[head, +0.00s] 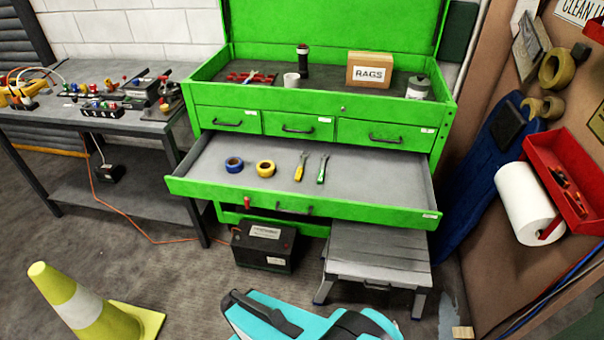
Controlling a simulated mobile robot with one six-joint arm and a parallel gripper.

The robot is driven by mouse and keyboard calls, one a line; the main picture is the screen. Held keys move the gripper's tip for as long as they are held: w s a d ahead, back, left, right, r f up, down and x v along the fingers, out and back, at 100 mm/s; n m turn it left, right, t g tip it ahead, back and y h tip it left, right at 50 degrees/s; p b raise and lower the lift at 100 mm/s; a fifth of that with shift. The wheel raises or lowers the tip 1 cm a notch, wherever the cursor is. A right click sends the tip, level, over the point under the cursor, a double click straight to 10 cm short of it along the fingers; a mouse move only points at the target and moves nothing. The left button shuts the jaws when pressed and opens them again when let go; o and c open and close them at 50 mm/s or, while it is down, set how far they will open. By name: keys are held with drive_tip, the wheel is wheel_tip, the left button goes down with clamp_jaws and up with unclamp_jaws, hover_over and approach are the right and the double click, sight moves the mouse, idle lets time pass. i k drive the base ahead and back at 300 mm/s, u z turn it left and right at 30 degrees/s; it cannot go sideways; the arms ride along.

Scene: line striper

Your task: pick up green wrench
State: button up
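The green wrench (322,170) lies flat in the open drawer (375,185) of a green tool chest. Its handle is green and its upper end is silver. A yellow wrench (300,167) lies just to its left, apart from it. Further left in the same drawer are a yellow tape roll (265,168) and a blue tape roll (234,165). My gripper is not in view.
A grey step stool (376,255) and a black battery (263,247) stand below the drawer. A turquoise object (300,320) is at the front, a traffic cone (80,305) at front left. A workbench (130,125) stands left; a paper towel roll (528,203) hangs right.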

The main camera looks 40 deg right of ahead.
sight(322, 171)
drive_tip(key=z, duration=4.75)
drive_tip(key=i, duration=0.1)
drive_tip(key=u, duration=3.3)
